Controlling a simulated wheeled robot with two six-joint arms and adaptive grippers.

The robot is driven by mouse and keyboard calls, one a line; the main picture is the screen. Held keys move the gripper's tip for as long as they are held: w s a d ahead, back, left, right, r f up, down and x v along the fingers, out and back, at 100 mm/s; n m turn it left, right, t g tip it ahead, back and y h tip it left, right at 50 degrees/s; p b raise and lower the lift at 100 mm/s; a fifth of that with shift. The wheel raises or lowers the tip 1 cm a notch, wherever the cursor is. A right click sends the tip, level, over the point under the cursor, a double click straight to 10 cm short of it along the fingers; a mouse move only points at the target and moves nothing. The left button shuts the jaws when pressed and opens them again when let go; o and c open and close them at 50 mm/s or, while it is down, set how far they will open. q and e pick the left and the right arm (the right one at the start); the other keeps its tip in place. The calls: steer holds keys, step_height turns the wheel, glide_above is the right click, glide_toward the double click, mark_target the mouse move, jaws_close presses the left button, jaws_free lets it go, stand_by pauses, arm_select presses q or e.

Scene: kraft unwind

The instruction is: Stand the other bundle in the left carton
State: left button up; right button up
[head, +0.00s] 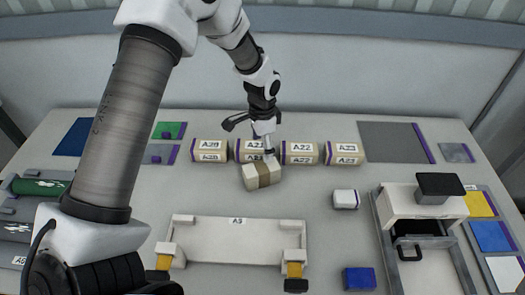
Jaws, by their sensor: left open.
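A cream bundle (256,184) with a brown band lies on the table near its middle, turned at an angle. My left gripper (268,150) is open and points down just behind the bundle, over its far edge; I cannot tell whether it touches. A row of cream blocks with labels stands behind: the A20 block (210,151) at the left, one partly hidden by my gripper, then the A22 block (300,153) and the A23 block (343,154). I cannot make out a carton for certain. My right gripper is not in view.
A white rack labelled A9 (238,240) stands at the front centre. A small white block (346,199) and a blue block (359,278) lie to its right. A white device (420,204) with an open drawer stands further right. The table between bundle and rack is clear.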

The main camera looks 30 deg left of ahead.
mark_target(262, 167)
arm_select(q)
steer(key=shift+f, duration=0.15)
steer(key=shift+s+d+f+p, duration=0.3)
steer(key=shift+s+f+p, duration=0.2)
steer(key=shift+s+d+f+p, duration=0.3)
steer(key=shift+s+f+p, duration=0.15)
steer(key=shift+s, duration=0.05)
steer(key=f, duration=0.3)
steer(key=w+a+f+p, duration=0.1)
steer(key=shift+f, duration=0.35)
steer(key=shift+s+d, duration=0.15)
steer(key=shift+d, duration=0.05)
steer(key=shift+s+d+r, duration=0.1)
steer(key=shift+s+r, duration=0.05)
steer(key=shift+r, duration=0.05)
steer(key=c, duration=1.4)
steer(key=shift+c, duration=0.2)
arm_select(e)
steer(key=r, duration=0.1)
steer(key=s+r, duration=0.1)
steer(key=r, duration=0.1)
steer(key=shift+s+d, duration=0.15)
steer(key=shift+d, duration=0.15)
arm_select(q)
steer(key=shift+r, duration=0.1)
